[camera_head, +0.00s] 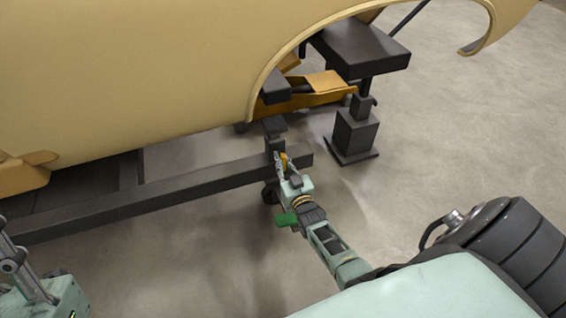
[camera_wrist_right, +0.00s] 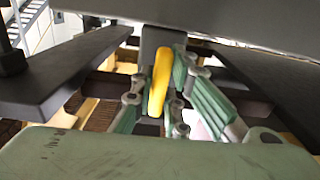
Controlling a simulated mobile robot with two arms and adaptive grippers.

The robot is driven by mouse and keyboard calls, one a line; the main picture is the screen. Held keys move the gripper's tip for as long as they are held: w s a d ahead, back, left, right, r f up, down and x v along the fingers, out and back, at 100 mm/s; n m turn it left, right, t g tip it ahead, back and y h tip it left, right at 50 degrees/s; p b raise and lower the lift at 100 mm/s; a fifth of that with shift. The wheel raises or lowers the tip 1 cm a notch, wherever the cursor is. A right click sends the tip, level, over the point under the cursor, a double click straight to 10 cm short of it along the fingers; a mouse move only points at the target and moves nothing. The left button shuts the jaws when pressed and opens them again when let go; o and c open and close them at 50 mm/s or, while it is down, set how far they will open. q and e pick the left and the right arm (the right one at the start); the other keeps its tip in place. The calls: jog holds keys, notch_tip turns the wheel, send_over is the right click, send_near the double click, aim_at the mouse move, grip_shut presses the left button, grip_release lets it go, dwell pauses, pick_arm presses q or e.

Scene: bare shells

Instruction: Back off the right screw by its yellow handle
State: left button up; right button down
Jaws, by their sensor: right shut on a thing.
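The yellow handle (camera_wrist_right: 159,82) stands nearly upright between the fingers of my right gripper (camera_wrist_right: 158,90) in the wrist view. The fingers are shut on it from both sides. In the head view the right gripper (camera_head: 281,160) reaches the dark upright at the right end of the long dark beam, and only a little of the yellow handle (camera_head: 284,160) shows there. The screw's shaft is hidden in both views. My left gripper does not show; only part of what looks like my left arm is at the lower left edge.
A tan car body shell (camera_head: 150,70) hangs over the dark beam (camera_head: 150,197), close above my right gripper. An orange arm (camera_head: 325,85) and a dark stand (camera_head: 355,130) are just beyond. Open concrete floor (camera_head: 450,120) lies to the right.

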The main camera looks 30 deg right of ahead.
jog(key=c, duration=1.8)
grip_release()
jog(key=shift+o, duration=0.2)
jog(key=v, duration=1.2)
